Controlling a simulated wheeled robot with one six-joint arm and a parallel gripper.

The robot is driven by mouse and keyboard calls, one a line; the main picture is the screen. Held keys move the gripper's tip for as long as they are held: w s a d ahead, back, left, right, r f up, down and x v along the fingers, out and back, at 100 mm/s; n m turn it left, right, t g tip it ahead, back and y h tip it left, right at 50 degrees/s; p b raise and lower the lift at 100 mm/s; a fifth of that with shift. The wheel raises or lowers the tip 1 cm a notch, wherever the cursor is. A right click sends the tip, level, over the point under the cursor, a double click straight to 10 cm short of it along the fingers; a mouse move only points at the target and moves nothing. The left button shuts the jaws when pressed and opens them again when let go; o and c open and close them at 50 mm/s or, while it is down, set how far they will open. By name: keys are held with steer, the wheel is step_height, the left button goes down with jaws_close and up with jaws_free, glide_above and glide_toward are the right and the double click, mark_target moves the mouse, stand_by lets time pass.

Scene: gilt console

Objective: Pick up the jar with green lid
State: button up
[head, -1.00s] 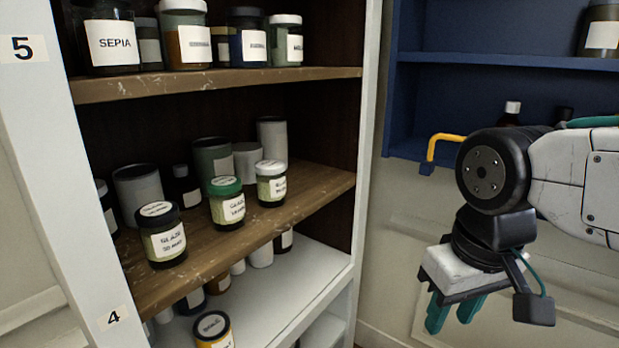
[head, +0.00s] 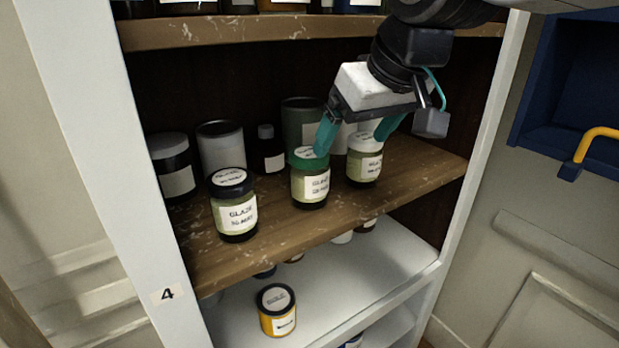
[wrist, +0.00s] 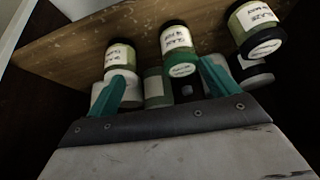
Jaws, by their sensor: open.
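The jar with the green lid (head: 311,183) stands upright on the wooden middle shelf, with a white label and pale green contents. In the wrist view the jar (wrist: 176,42) appears between the two finger directions, beyond the tips. My gripper (head: 356,136) is open and empty, its teal fingers pointing down. In the head view the left finger overlaps the right edge of the green lid; I cannot tell if it touches. The other finger is above the white-lidded jar (head: 364,165), just right of the green-lidded one. The wrist view shows my gripper (wrist: 162,73) too.
A black-lidded jar (head: 235,208) stands to the left on the wooden shelf (head: 285,228). Grey and dark containers (head: 220,148) stand close behind. An upper shelf (head: 220,30) lies overhead. A yellow jar (head: 277,312) sits on the white shelf below.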

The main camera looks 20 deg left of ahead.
mark_target(314, 156)
steer(key=shift+n+y, duration=0.3)
steer(key=shift+n, duration=0.1)
steer(key=a+f, duration=0.2)
steer(key=w+a+f, duration=0.1)
steer(key=a+f, duration=0.1)
steer(key=w+a+f, duration=0.1)
steer(key=a+f, duration=0.1)
steer(key=a, duration=0.1)
steer(key=shift+w, duration=0.2)
steer(key=shift+r, duration=0.1)
steer(key=c, duration=1.3)
